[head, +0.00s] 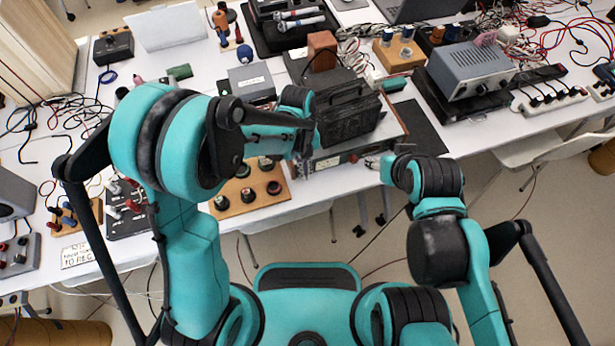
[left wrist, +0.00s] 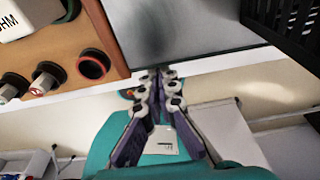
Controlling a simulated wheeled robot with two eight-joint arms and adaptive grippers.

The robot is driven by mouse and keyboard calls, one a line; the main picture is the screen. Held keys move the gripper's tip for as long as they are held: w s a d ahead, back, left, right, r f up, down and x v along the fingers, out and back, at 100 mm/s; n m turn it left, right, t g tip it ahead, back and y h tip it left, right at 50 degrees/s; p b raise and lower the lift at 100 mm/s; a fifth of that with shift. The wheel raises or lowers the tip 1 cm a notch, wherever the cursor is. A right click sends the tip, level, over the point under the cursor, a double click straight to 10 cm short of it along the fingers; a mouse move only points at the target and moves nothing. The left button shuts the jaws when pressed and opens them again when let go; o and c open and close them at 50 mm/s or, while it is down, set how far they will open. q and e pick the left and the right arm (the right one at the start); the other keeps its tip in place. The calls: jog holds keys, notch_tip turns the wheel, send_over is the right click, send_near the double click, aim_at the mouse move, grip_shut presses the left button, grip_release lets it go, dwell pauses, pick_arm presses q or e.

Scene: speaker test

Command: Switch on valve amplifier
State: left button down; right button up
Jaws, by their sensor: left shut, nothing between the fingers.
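The valve amplifier (head: 372,148) stands at the table's front edge in the head view, with a black handled cage (head: 349,113) on top and a light front panel with a red part. In the left wrist view its grey top (left wrist: 185,30) and black slatted cage (left wrist: 288,25) show. My left gripper (head: 304,166) is at the panel's left end; its fingertips (left wrist: 160,74) are shut and empty by the front edge. I cannot tell whether they touch it. A small orange-red part (left wrist: 128,93) lies left of them. My right gripper (head: 376,163) is near the panel's right end; its fingers are too small to judge.
A wooden board with several round sockets (head: 236,203) is just left of the amplifier, also at the left wrist view's upper left (left wrist: 62,40). A grey instrument (head: 472,70) stands to the right. Cables and other devices crowd the table. Floor is in front.

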pick_arm(q)
jog(key=shift+w+a+r, duration=0.1)
jog(key=shift+w, duration=0.1)
jog(key=shift+w, duration=0.25)
jog(key=shift+s, duration=0.1)
jog(key=shift+s+f+b, duration=0.35)
jog(key=shift+s+b, duration=0.05)
jog(key=shift+s, duration=0.2)
jog(key=shift+d, duration=0.2)
